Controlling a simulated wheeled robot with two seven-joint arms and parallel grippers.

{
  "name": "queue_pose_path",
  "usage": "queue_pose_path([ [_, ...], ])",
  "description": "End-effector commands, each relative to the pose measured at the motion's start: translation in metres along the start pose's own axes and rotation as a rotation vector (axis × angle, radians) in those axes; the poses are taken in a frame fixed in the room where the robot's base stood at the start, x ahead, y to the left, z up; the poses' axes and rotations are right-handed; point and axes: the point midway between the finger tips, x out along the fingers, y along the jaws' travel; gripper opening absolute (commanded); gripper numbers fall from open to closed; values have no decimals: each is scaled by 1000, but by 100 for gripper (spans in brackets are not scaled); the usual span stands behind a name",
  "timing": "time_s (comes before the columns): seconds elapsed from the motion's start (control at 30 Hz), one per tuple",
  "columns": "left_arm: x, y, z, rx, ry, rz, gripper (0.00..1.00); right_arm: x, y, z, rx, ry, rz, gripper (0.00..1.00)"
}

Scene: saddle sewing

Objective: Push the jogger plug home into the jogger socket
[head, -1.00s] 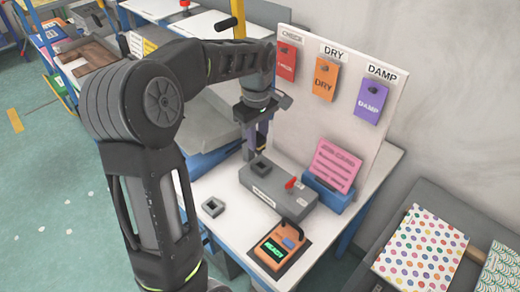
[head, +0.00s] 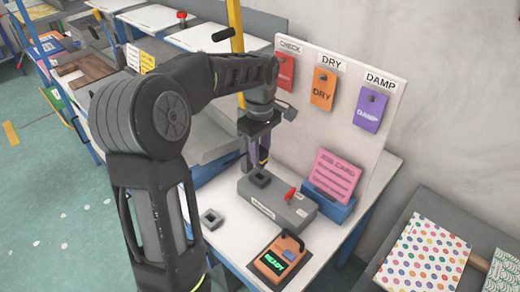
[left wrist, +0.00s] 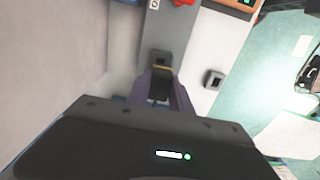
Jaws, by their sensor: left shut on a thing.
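My left gripper (head: 256,164) points down just behind the grey box (head: 277,206) on the bench. Its purple fingers (left wrist: 161,92) are shut on a dark piece with a yellow band (left wrist: 161,68), which looks like the jogger plug. The fingers partly hide the plug, and I cannot tell whether plug and socket touch. My right gripper is not in view.
A red switch (head: 290,193) rises from the box. A loose grey square part (head: 212,219) lies to its left on the bench. An orange device reading READY (head: 279,257) sits in front. A pink card (head: 334,175) in a blue holder and an upright tag board (head: 345,112) stand behind.

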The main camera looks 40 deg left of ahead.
Motion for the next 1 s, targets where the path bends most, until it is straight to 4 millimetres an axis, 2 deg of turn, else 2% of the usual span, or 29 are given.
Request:
queue_pose_path([
  [0.1,15,0,0,0,0,-1,0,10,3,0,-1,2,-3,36],
  [0.33,30,0,0,0,0,0,0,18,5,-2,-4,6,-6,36],
  [1.0,32,0,0,0,0,0,0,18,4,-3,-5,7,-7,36],
])
